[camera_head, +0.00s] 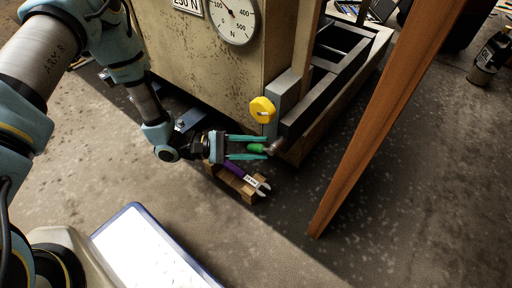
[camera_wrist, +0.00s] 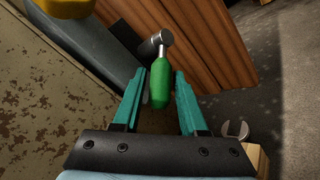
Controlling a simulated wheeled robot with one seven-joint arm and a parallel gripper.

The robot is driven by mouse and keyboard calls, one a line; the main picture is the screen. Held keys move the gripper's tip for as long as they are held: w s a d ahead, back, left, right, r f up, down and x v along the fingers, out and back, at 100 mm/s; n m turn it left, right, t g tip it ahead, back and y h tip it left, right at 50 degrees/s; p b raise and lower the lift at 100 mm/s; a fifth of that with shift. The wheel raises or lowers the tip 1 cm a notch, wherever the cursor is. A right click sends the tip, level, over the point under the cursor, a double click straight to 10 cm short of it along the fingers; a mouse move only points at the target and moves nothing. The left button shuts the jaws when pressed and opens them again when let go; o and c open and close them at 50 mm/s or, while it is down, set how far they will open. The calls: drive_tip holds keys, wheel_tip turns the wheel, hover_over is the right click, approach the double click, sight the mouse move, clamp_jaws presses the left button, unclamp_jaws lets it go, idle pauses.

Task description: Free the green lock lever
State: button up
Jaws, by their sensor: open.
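The green lock lever (camera_head: 256,148) sticks out from a metal pivot (camera_head: 274,146) at the lower corner of the machine. In the wrist view the green handle (camera_wrist: 160,84) hangs from a grey metal pivot (camera_wrist: 156,41). My gripper (camera_head: 257,149) is open, its two teal fingers (camera_wrist: 157,96) on either side of the handle. The wrist view shows a gap between each finger and the handle. A yellow knob (camera_head: 262,109) sits just above on a grey post.
A purple-handled wrench (camera_head: 240,174) lies on a wooden block (camera_head: 249,196) just below my gripper. The rusty machine housing (camera_head: 215,75) with a dial (camera_head: 232,20) stands behind. A slanted wooden post (camera_head: 365,135) rises at right. Open floor lies in front.

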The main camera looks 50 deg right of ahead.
clamp_jaws()
idle(1.4)
